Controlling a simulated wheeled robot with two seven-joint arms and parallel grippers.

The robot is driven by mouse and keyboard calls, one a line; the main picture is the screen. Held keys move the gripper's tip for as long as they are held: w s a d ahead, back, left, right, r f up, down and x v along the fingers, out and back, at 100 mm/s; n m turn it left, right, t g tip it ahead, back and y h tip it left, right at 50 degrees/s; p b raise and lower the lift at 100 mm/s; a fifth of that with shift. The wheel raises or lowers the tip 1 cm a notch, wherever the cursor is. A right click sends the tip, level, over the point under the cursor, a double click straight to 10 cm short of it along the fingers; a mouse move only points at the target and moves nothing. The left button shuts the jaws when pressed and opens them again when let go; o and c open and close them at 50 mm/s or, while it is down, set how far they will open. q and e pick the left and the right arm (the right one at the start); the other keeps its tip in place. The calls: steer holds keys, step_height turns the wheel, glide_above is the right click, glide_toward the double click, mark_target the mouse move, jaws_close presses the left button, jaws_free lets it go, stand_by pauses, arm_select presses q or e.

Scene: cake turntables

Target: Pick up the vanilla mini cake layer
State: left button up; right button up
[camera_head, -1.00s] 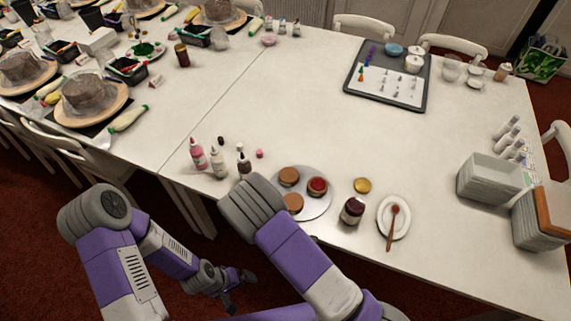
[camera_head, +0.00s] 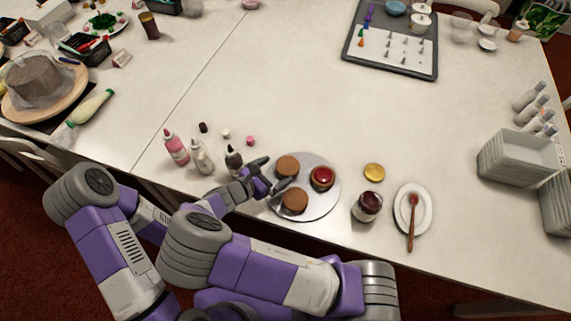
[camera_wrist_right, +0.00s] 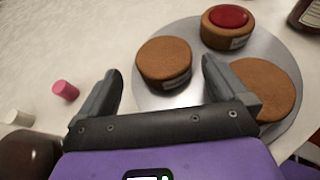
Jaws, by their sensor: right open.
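Two plain brown mini cake layers, one at the back (camera_head: 287,166) and one at the front (camera_head: 295,201), lie on a round silver board (camera_head: 318,207). A third layer with a red top (camera_head: 322,178) lies right of them. Their labels are unreadable, so I cannot tell which is vanilla. My right gripper (camera_head: 274,174) is open at the board's left edge. In the right wrist view, the back layer (camera_wrist_right: 163,58) is ahead of and between the open fingers (camera_wrist_right: 160,82), apart from them; the front layer (camera_wrist_right: 265,82) is beyond the right finger. My left gripper is not visible.
Pink (camera_head: 176,147), white (camera_head: 202,157) and dark (camera_head: 234,160) bottles stand close left of the right gripper. A dark red jar (camera_head: 367,206), a yellow lid (camera_head: 374,172) and a plate (camera_head: 402,216) with a spoon are right of the board. The table middle is clear.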

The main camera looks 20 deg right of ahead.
mark_target(286, 167)
steer(key=shift+d+f, duration=0.15)
steer(key=shift+d, duration=0.35)
steer(key=b+x, duration=0.1)
steer(key=x, duration=0.5)
steer(key=shift+a, duration=0.1)
steer(key=shift+c, duration=0.5)
steer(key=c, duration=0.7)
